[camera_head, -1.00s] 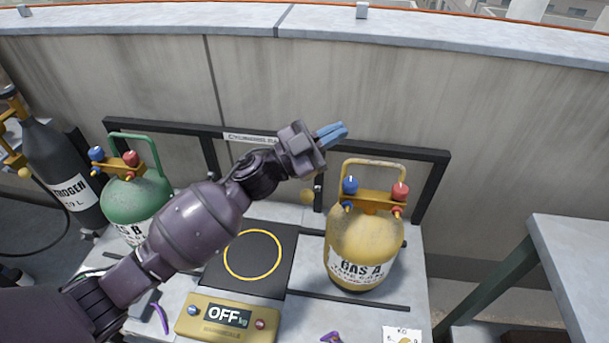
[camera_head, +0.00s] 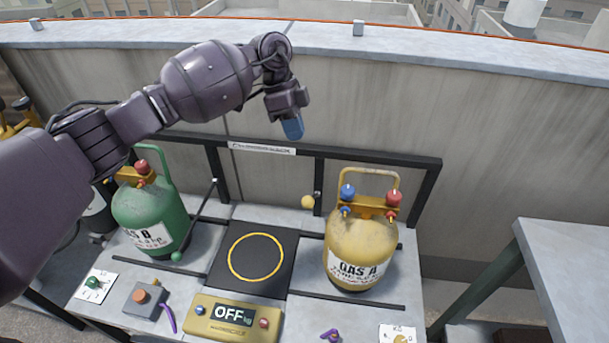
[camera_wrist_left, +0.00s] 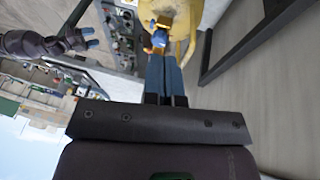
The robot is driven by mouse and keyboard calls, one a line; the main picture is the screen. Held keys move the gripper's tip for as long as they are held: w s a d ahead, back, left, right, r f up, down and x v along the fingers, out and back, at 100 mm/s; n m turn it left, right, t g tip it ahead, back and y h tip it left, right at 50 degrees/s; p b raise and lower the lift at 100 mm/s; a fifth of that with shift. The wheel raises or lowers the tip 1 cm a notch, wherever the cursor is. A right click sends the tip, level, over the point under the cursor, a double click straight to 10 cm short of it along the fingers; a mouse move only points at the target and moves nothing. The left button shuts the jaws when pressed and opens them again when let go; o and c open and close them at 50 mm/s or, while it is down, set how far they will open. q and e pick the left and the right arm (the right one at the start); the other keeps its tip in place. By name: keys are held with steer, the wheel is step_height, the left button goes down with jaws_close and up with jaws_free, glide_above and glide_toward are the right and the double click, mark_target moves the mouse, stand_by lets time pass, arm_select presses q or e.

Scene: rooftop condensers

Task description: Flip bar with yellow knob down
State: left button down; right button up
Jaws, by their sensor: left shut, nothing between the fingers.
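The yellow knob (camera_head: 308,202) is in front of the black rack, between the black weighing plate and the yellow GAS A cylinder (camera_head: 352,245). Its bar is seen nearly end-on near the rack post, so its tilt is hard to tell. My left gripper (camera_head: 292,127) is shut and empty, pointing down above the rack, higher than the knob and a little to its left. Its blue fingers (camera_wrist_left: 165,75) lie together in the left wrist view, toward the yellow cylinder's valves. My right gripper (camera_wrist_left: 90,38) shows small at the left there; its finger gap is unclear.
A green GAS B cylinder (camera_head: 150,215) stands at the left, with a green-knobbed bar (camera_head: 193,222) slanting down beside it. The scale display (camera_head: 232,315) reads OFF. The black rack (camera_head: 432,185) runs behind the cylinders. A grey table (camera_head: 570,260) stands at the right.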

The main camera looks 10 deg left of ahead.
arm_select(q)
steer(key=b, duration=0.1)
glide_toward(307, 201)
step_height(307, 201, down, 6)
steer(key=w+d, duration=0.1)
steer(key=d, duration=0.2)
steer(key=shift+s+a+f, duration=0.2)
steer(key=shift+s+f, duration=0.05)
steer(key=shift+f, duration=0.15)
arm_select(e)
steer(key=shift+w+f, duration=0.25)
steer(key=shift+f, duration=0.1)
arm_select(q)
steer(key=shift+a, duration=0.1)
